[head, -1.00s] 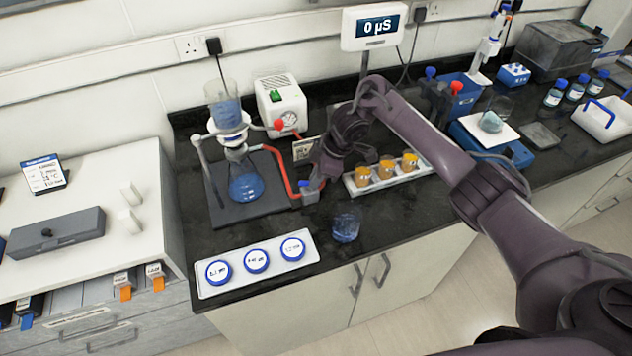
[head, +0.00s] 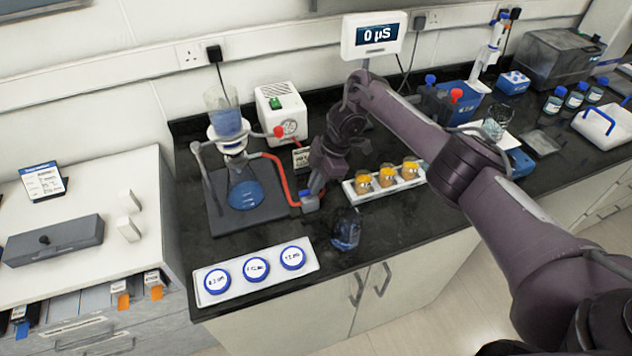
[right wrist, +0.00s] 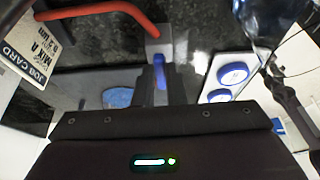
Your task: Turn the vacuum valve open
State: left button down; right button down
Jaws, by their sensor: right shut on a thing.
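The vacuum valve (head: 309,202) is a small grey block with a blue lever, at the end of a red hose (head: 284,172) on the dark bench. My right gripper (head: 317,188) is down at the valve. In the right wrist view the blue lever (right wrist: 160,65) stands between my right gripper's fingers (right wrist: 160,82), which are shut on it. The grey valve body (right wrist: 158,42) shows just beyond, with the red hose running into it. The lever's exact angle is hard to tell. My left gripper is not in view.
A filter flask (head: 244,194) with blue liquid stands left of the valve, the white pump (head: 282,112) behind. A glass beaker (head: 346,230) is close in front of the gripper. A rack of orange-topped jars (head: 386,179) is at right, a blue-lidded tray (head: 310,262) at front left.

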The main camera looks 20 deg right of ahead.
jog(key=c, duration=1.5)
grip_release()
jog(key=p+v, duration=0.3)
jog(key=v, duration=0.4)
jog(key=shift+w+d+r, duration=0.1)
jog(key=shift+d+r, duration=0.15)
jog(key=shift+r, duration=0.1)
